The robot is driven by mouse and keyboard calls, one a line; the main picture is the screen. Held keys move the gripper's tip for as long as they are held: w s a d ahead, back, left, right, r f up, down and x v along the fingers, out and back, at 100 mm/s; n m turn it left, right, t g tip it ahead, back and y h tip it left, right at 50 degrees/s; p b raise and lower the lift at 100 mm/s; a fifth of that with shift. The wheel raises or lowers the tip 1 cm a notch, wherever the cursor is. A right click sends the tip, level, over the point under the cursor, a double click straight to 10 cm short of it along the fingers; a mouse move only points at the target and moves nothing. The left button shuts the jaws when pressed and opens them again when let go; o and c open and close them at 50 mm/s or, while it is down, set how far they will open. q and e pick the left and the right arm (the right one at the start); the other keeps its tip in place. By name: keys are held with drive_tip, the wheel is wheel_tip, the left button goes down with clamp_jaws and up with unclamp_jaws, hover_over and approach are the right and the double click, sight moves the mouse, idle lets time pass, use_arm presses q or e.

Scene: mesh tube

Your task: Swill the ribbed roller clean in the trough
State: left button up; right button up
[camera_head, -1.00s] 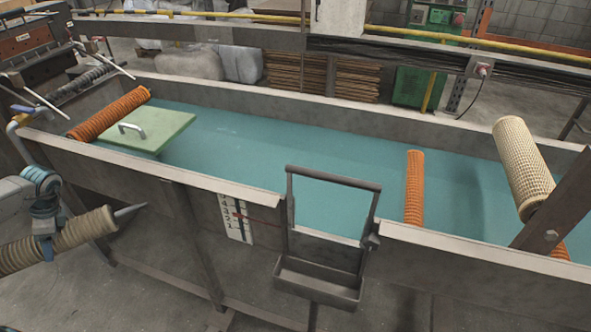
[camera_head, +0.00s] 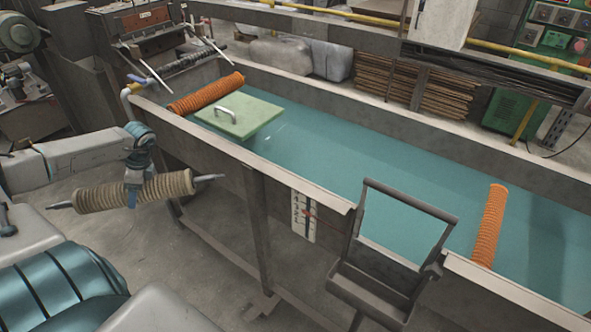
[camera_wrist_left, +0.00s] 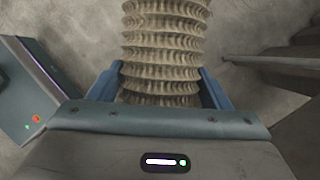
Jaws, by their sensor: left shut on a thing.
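The ribbed roller (camera_head: 160,189), tan with pointed grey shaft ends, is held level in the air at the left, outside the trough (camera_head: 225,150). My left gripper (camera_head: 133,192) is shut around the middle of the roller. In the left wrist view the roller's ribs (camera_wrist_left: 163,45) fill the space between the blue fingers of my left gripper (camera_wrist_left: 160,90). The trough is long and grey, with blue-green liquid (camera_head: 340,150) in it. My right gripper is not in view.
A green lid with a handle (camera_head: 245,115) lies at the trough's left end beside an orange ribbed roller (camera_head: 206,92). Another orange roller (camera_head: 490,225) lies across the right part. A metal frame with a tray (camera_head: 385,290) hangs on the near wall. Open liquid lies between.

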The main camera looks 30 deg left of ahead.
use_arm(q)
wheel_tip(320, 180, up, 8)
drive_tip(key=p, duration=0.6)
drive_tip(key=shift+f+p, duration=0.15)
drive_tip(key=shift+p, duration=0.15)
wheel_tip(320, 180, up, 3)
drive_tip(key=p, duration=0.3)
drive_tip(key=shift+w+r+p, duration=0.1)
drive_tip(key=shift+r+p, duration=0.6)
drive_tip(key=shift+r, duration=0.05)
clamp_jaws()
wheel_tip(320, 180, up, 11)
drive_tip(key=p, duration=1)
